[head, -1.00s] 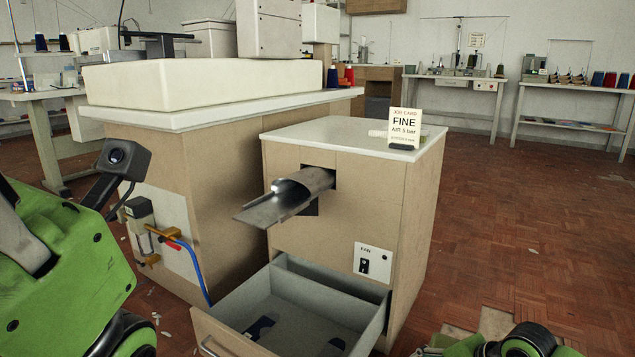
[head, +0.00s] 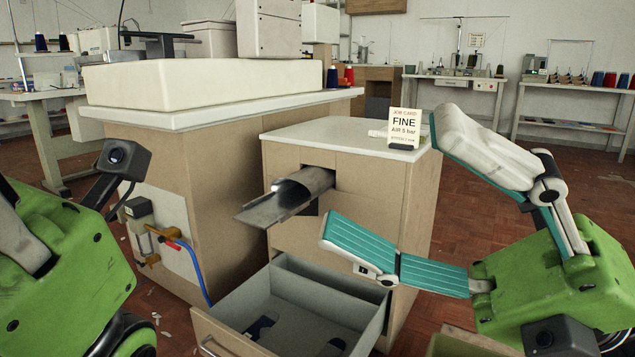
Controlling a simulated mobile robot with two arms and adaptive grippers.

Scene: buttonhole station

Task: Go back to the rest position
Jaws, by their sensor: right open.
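My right gripper (head: 385,178) has come up at the right with its two teal-lined fingers spread wide and nothing between them. Its upper finger overlaps the right edge of the cabinet top, and its lower finger hides part of the cabinet front and the fan switch. My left gripper (head: 62,262) shows only in part at the left edge, as a green body with a small camera. Its fingertips are out of frame, so its opening cannot be seen.
A wooden cabinet (head: 300,228) carries a job card (head: 404,128) reading FINE, AIR 5 bar. A metal chute (head: 285,195) sticks out of it. Below, an open drawer (head: 233,335) holds dark blue pieces. A blue hose and valve (head: 172,234) sit on the bench side. Floor is free behind, right.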

